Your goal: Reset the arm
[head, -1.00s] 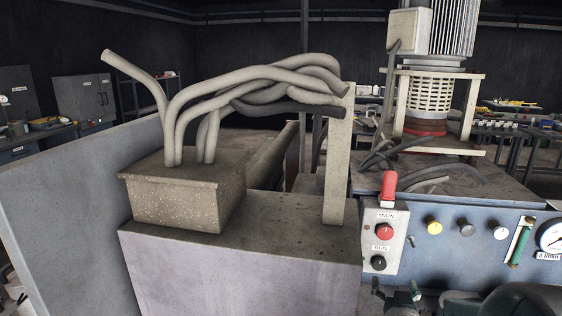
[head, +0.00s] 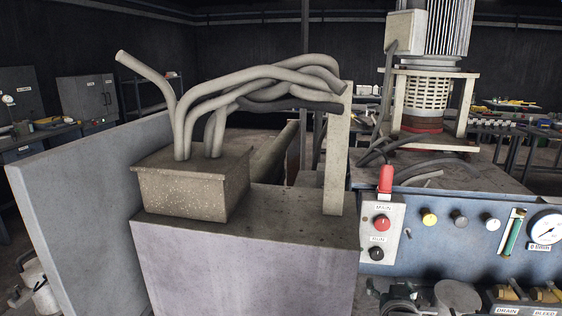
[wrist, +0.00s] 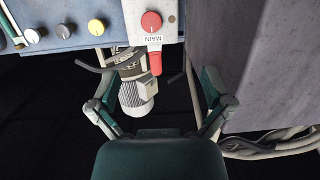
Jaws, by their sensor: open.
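My gripper (wrist: 157,82) shows in the wrist view with its two fingers spread wide and nothing between them. Behind the gap are a red handle (wrist: 155,64) and a grey motor (wrist: 138,95). The wrist picture is upside down, with the red MAIN knob (wrist: 151,22) at its top. In the head view, part of my gripper (head: 398,293) shows at the bottom edge, below the switch box (head: 366,222). It appears apart from the box.
The blue panel (head: 460,250) carries several knobs, a green sight tube (head: 514,232) and a round gauge (head: 546,227). DRAIN and BLEED labels show at the lower right.

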